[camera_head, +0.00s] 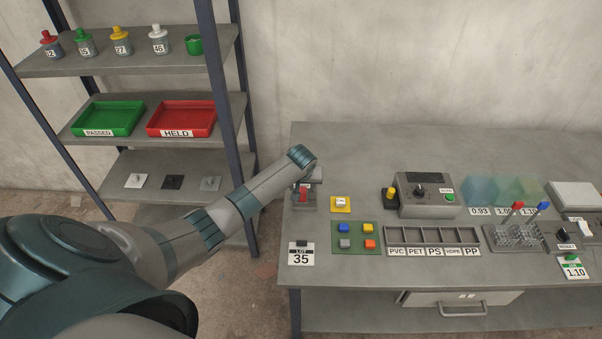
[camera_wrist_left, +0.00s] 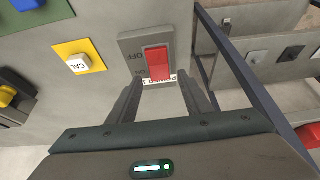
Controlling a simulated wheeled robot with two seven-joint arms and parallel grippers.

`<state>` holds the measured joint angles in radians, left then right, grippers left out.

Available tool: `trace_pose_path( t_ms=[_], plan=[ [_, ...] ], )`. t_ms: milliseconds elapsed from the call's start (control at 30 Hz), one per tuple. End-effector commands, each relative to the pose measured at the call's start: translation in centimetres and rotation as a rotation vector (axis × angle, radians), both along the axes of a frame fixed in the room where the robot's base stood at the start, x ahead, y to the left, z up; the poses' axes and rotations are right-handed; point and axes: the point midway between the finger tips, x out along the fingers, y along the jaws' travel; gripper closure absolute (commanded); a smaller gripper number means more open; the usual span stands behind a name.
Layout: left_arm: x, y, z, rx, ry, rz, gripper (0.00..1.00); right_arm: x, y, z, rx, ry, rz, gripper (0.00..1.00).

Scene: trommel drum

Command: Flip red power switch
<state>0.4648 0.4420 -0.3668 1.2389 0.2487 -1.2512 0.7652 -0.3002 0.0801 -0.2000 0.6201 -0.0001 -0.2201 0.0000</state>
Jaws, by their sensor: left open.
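The red power switch (camera_head: 303,196) sits on a grey plate at the left end of the workbench. In the left wrist view the red switch (camera_wrist_left: 158,62) shows close up, with OFF and ON lettering on its plate and a white label strip at its near end. My left gripper (camera_head: 311,173) is just above and behind the switch in the head view. In the left wrist view its two fingers (camera_wrist_left: 160,86) are apart and empty, pointing at the switch's labelled end. Whether a finger touches the switch I cannot tell. My right gripper is not in view.
A yellow CAL button plate (camera_head: 341,204) lies right of the switch. A green pad (camera_head: 356,250) with several coloured buttons, a LOT 35 card (camera_head: 301,257) and a sorting tray (camera_head: 433,238) lie nearer. A grey shelf rack (camera_head: 222,95) stands left of the bench.

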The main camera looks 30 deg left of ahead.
Motion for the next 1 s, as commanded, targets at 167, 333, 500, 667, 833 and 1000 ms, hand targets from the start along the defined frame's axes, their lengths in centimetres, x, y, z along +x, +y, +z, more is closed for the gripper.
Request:
trace_pose_path(
  t_ms=[167, 333, 500, 667, 833, 1000],
  plan=[
    [-0.7, -0.4, 1.7, 0.000, -0.003, -0.002, 0.55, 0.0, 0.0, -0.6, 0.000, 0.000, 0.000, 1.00],
    [-1.6, -1.0, 3.9, 0.001, -0.003, -0.001, 0.55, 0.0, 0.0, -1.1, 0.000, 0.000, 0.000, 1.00],
    [-2.5, -1.6, 6.3, 0.000, -0.004, -0.001, 0.55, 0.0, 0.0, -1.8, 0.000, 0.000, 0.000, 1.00],
    [-3.5, -2.2, 8.8, -0.001, -0.004, -0.001, 0.55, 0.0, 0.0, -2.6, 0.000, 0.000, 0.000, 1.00],
    [-4.6, -2.9, 11.5, -0.001, -0.003, -0.001, 0.55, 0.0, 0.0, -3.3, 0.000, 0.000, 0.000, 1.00],
    [-5.3, -3.3, 13.5, 0.000, -0.002, 0.000, 0.55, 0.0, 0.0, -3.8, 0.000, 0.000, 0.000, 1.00]
  ],
)
